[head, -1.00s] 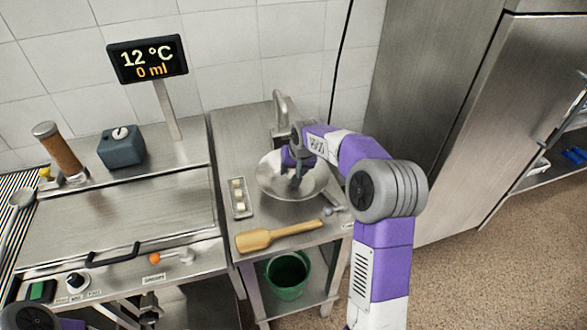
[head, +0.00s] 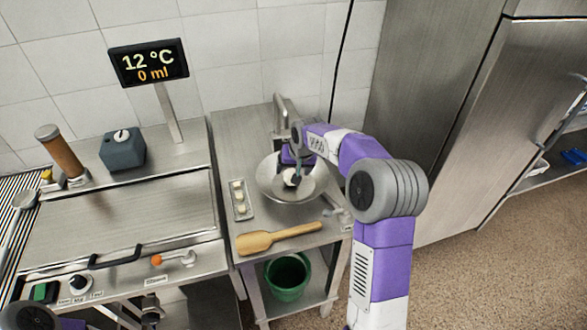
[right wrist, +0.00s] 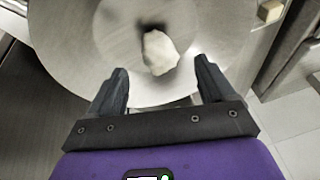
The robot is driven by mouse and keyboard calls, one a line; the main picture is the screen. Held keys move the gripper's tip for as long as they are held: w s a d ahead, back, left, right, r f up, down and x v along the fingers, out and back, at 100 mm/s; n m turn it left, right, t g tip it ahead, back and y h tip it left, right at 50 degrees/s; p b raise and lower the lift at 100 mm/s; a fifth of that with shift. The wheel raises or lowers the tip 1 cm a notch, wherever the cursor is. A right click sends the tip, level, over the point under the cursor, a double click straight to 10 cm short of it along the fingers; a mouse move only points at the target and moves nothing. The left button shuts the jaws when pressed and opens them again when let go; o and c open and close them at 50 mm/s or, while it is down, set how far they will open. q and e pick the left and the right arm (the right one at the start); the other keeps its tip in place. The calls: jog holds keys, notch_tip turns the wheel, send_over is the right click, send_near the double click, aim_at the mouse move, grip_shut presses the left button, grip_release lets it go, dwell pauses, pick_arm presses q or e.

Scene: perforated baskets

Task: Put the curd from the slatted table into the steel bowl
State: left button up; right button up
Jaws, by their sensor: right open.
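The steel bowl (head: 268,178) stands on the steel side table, below the tap. A white, uneven lump of curd (right wrist: 160,52) shows within the bowl's outline in the right wrist view, with a dark shadow beside it. I cannot tell whether it touches the bottom. My right gripper (right wrist: 158,82) is open above the bowl (right wrist: 70,40); the curd shows just beyond its parted fingertips. The curd also shows as a pale patch in the head view (head: 292,178). The slatted table (head: 10,192) shows in part at the left edge. My left gripper is out of view.
A small tray (head: 241,213) with several pale blocks stands left of the bowl. A wooden paddle (head: 280,238) lies in front. A green bucket (head: 288,278) is on the lower shelf. A tap (head: 280,103) rises behind the bowl. A steel vat (head: 120,215) stands left.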

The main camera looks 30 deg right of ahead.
notch_tip(320, 180, up, 6)
jog(key=p, duration=0.3)
jog(key=shift+f+p, duration=0.2)
jog(key=shift+p, duration=0.2)
